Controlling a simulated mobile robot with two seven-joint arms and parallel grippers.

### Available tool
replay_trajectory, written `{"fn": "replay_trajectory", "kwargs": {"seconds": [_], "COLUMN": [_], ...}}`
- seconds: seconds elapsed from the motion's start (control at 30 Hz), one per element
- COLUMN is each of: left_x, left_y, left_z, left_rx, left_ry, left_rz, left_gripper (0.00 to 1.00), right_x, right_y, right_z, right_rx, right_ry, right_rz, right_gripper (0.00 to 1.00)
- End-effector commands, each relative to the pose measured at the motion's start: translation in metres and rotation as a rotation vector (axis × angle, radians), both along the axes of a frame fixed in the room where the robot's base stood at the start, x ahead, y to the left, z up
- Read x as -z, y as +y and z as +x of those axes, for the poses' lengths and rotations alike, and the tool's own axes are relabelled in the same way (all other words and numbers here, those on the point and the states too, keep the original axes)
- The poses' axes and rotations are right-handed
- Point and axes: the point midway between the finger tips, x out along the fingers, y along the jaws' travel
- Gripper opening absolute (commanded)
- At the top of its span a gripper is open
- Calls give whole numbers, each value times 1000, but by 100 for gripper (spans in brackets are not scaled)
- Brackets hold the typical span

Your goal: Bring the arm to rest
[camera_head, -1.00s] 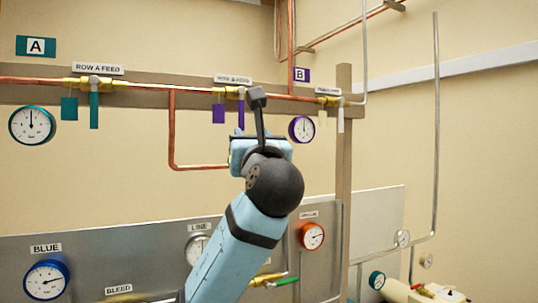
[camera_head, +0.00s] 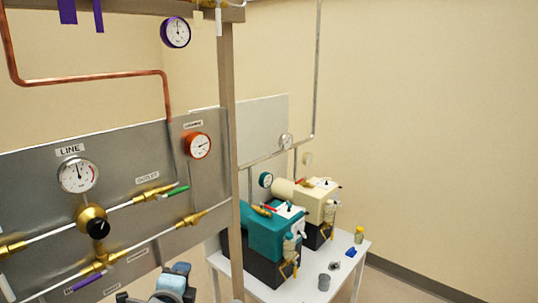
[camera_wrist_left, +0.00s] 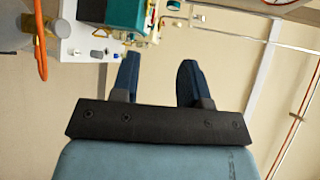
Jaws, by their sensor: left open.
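My left gripper (camera_wrist_left: 156,80) is open and empty in the left wrist view, its two dark blue fingers apart with bare floor and wall behind them. It touches nothing there. In the head view only a small light blue and black part of my left arm shows at the bottom edge, in front of the metal panel (camera_head: 130,228); whether it includes the fingers I cannot tell. My right gripper is in neither view.
The panel carries a line gauge (camera_head: 78,174), an orange gauge (camera_head: 198,145) and valves. A wooden post (camera_head: 229,150) stands at its right. Beyond is a white table (camera_head: 340,270) with a teal machine (camera_head: 272,232) and a cream machine (camera_head: 318,203). The right wall side is clear.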

Motion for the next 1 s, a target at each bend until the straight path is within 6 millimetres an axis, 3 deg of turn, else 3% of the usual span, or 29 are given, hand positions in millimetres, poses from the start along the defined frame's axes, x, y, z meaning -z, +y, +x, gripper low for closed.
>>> {"fn": "replay_trajectory", "kwargs": {"seconds": [0.03, 0.2, 0.4, 0.5, 0.63, 0.77, 1.0], "left_x": [38, 136, 220, 244, 261, 266, 266], "left_y": [-2, -8, -8, -7, -5, -4, -4], "left_z": [-21, -94, -195, -237, -272, -284, -284], "left_rx": [-4, -76, -261, -359, -449, -485, -487], "left_ry": [53, 200, 355, 404, 435, 443, 443], "left_rz": [-128, -594, -1112, -1307, -1468, -1529, -1533], "left_gripper": [41, 41, 41, 41, 41, 41, 41], "right_x": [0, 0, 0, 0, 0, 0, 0], "right_y": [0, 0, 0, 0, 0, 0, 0], "right_z": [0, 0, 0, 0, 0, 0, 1], "right_rx": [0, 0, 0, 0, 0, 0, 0], "right_ry": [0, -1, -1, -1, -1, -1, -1], "right_rz": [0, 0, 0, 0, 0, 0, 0], "right_gripper": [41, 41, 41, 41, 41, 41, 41]}}
